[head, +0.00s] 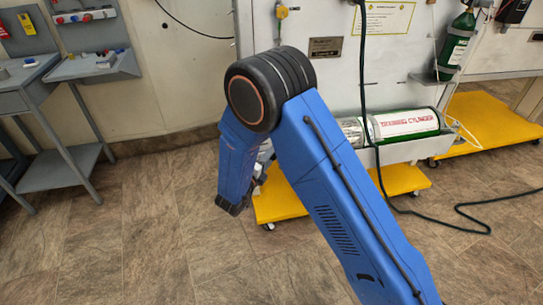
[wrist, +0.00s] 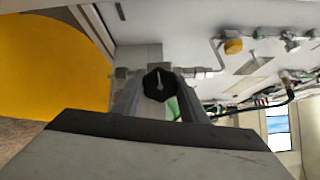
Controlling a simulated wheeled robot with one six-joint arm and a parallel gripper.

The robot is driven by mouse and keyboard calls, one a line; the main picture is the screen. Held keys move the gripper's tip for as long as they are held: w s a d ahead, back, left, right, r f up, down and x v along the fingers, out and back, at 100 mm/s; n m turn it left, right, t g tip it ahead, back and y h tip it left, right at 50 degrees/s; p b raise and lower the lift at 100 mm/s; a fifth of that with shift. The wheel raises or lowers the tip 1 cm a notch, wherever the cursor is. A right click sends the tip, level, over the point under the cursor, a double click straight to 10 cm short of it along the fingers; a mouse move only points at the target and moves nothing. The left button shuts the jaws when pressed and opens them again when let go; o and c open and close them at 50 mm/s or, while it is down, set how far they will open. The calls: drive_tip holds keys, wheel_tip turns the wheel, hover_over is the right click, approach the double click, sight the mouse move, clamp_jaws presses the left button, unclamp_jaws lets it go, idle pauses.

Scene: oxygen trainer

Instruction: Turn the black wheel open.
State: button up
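The black wheel (wrist: 158,84) is a small faceted knob with a pale mark on its face, on a grey metal fitting in the wrist view. My gripper (wrist: 159,79) reaches toward it from below. Its two grey fingers stand apart, one on each side of the wheel. Whether they touch its sides I cannot tell. In the head view my blue arm covers the wheel, and my gripper is mostly hidden behind the arm.
A black cable (head: 376,150) hangs down and runs over the floor. A grey bench (head: 50,105) stands at the left. Floor at the front left is clear.

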drive_tip(key=shift+n, duration=0.5)
drive_tip(key=n, duration=0.7)
drive_tip(key=shift+g, duration=0.3)
drive_tip(key=n, duration=0.4)
drive_tip(key=shift+n, duration=0.4)
drive_tip(key=shift+n+g, duration=0.3)
drive_tip(key=shift+n, duration=1.6)
drive_tip(key=o, duration=1)
drive_tip(key=shift+a, duration=0.1)
drive_tip(key=shift+o, duration=0.2)
